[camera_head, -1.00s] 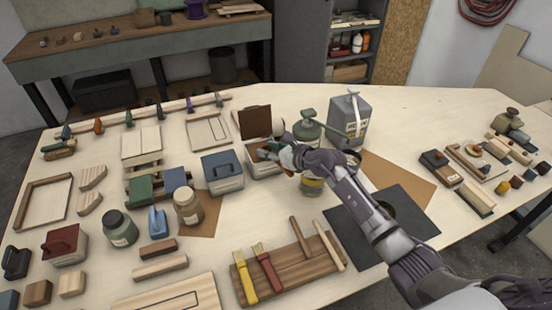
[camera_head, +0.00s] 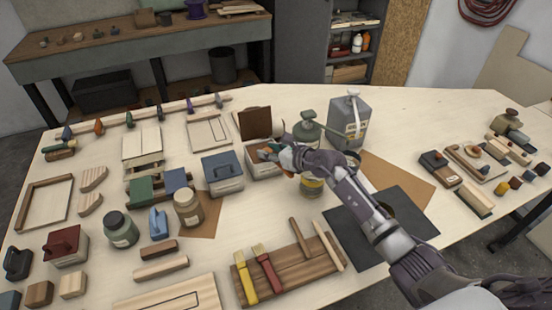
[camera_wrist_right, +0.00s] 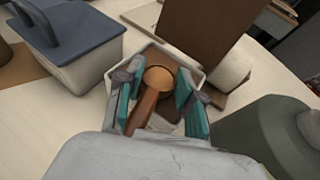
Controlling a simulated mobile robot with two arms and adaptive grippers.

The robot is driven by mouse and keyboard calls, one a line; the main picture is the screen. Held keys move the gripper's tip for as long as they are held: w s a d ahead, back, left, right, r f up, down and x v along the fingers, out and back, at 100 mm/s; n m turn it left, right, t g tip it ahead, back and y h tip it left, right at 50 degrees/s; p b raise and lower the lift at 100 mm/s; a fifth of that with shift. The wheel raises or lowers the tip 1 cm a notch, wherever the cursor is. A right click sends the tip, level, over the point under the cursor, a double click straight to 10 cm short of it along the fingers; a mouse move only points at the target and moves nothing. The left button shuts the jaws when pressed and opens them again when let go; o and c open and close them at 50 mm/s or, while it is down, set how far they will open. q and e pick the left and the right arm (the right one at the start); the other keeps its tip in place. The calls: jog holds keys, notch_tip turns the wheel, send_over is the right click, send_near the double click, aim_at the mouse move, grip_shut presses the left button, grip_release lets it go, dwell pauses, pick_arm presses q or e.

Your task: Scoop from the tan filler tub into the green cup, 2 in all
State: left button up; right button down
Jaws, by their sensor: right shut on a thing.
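The tan filler tub (camera_head: 262,171) is an open, pale box near the table's middle, with a brown lid (camera_head: 255,122) upright behind it. My right gripper (camera_head: 277,155) is over the tub. In the right wrist view its teal fingers are shut on a brown scoop (camera_wrist_right: 158,78), whose round bowl is over or in the tub's opening (camera_wrist_right: 190,65). I cannot tell how deep the bowl is or whether it is loaded. I cannot pick out the green cup for sure; my arm covers part of the table right of the tub. My left gripper is out of view.
A blue-lidded box (camera_head: 222,173) stands close left of the tub. A green container (camera_head: 307,130) and a tall grey can (camera_head: 349,120) stand behind right. A yellow-labelled can (camera_head: 312,186) is beside my right arm. A brush board (camera_head: 290,270) lies in front.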

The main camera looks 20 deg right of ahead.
jog(key=shift+r+p, duration=3.2)
jog(key=shift+r, duration=0.45)
